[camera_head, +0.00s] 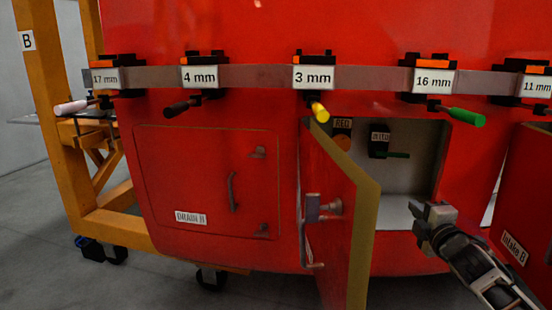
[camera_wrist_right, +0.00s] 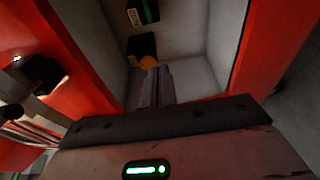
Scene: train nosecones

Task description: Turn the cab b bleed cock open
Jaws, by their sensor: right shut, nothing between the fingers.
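An open compartment (camera_head: 420,170) in the red nosecone holds a small black cock (camera_head: 379,140) with a dark green handle pointing right. I cannot read which cock is the bleed cock. My right gripper (camera_head: 428,212) is shut and empty, at the compartment's lower front, below the green handle. My left gripper is out of view.
The open door (camera_head: 345,210) stands out toward me, left of the right gripper. A closed drain panel (camera_head: 205,180) is farther left. A rail of clamps labelled in millimetres, with coloured handles, runs above (camera_head: 313,77). A yellow frame (camera_head: 50,120) marked B stands at left.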

